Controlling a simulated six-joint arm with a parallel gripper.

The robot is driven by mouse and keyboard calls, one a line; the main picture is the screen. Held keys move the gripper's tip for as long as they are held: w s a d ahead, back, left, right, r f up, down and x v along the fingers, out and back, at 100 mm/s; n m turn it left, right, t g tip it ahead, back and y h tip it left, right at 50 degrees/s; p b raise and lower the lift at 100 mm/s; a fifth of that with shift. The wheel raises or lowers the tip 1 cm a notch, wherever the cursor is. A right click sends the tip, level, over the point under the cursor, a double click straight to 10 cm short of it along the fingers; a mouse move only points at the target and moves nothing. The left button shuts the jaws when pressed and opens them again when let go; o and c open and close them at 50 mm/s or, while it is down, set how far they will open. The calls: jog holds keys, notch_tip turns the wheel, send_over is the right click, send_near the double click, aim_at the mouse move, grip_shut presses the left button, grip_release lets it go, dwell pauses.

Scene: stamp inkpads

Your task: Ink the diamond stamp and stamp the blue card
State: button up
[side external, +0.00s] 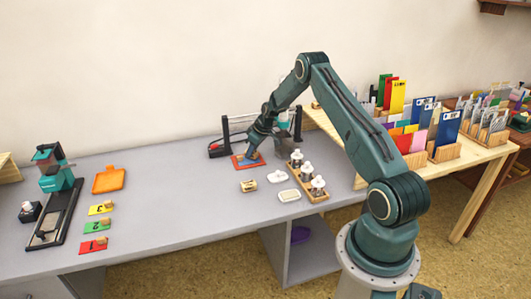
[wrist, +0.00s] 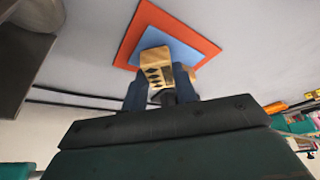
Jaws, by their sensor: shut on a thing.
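My gripper (side external: 253,147) is shut on a wooden stamp block (wrist: 155,68) with dark diamond marks on its side, seen between the fingers in the wrist view. The stamp is over the blue card (wrist: 184,50), which lies on an orange-red mat (wrist: 150,17). I cannot tell whether the stamp's face touches the card. In the side view the mat (side external: 237,163) is at the back of the grey table, and my gripper covers much of the card. The stamp's underside is hidden.
A light block (side external: 248,186) and white pad-like items (side external: 289,196) lie in front of the mat. A wooden rack (side external: 312,194) with white-topped items stands to the right. A dark frame stands behind. Numbered cards (side external: 95,226) and an orange board (side external: 109,180) lie left; the table between is clear.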

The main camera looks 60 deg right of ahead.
jog(key=shift+f, duration=0.5)
dwell(1.0)
jog(key=shift+r, duration=0.15)
jog(key=shift+r, duration=3.45)
